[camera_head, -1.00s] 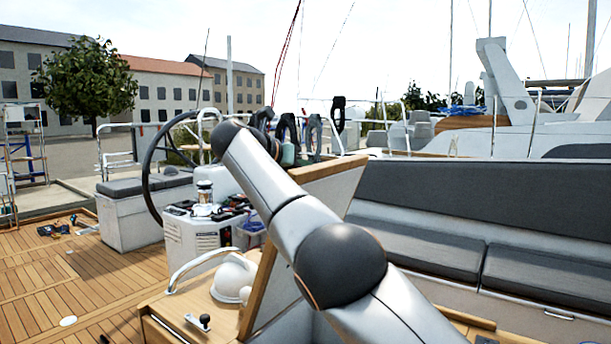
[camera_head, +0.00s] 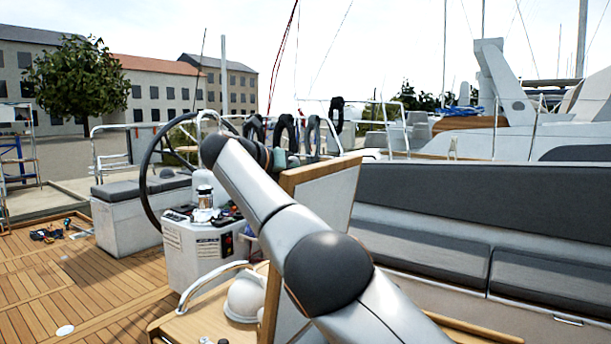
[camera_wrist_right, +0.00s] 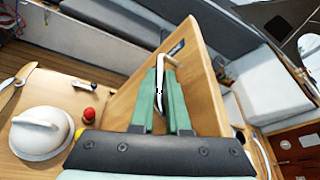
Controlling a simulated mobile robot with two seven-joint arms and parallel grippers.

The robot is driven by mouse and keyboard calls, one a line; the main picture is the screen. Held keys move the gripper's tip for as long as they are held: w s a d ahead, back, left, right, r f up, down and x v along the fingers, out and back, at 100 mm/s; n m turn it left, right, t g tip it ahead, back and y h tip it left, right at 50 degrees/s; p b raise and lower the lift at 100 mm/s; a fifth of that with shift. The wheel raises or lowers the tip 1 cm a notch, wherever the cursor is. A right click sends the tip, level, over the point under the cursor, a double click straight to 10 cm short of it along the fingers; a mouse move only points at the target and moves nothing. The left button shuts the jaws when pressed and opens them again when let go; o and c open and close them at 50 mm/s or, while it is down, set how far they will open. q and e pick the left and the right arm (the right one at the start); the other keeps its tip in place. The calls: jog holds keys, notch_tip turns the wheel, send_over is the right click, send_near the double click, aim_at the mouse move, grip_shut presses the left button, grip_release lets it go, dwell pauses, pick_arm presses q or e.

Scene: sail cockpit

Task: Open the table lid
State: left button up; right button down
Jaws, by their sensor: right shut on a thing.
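The table lid (camera_head: 335,195) is raised and stands steeply up from the wooden table (camera_head: 190,322), its pale side facing right in the head view. In the right wrist view the lid's wooden face (camera_wrist_right: 205,95) fills the middle, with a metal handle (camera_wrist_right: 160,85) on it. My right gripper (camera_wrist_right: 161,75) has its two green fingers closed on that handle. In the head view my right arm crosses in front of the lid and hides most of that gripper. My left gripper is in neither view.
The helm pedestal (camera_head: 195,255) and steering wheel (camera_head: 150,180) are behind. A cushioned bench (camera_head: 430,250) lies to the right. The deck at left is mostly clear.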

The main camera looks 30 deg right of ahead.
jog(key=shift+f, duration=0.2)
jog(key=c, duration=1.2)
grip_release()
jog(key=shift+w+a, duration=0.1)
jog(key=shift+a+r, duration=0.2)
jog(key=shift+a, duration=0.05)
jog(key=p+v, duration=0.2)
jog(key=v, duration=1)
jog(key=shift+f, duration=0.1)
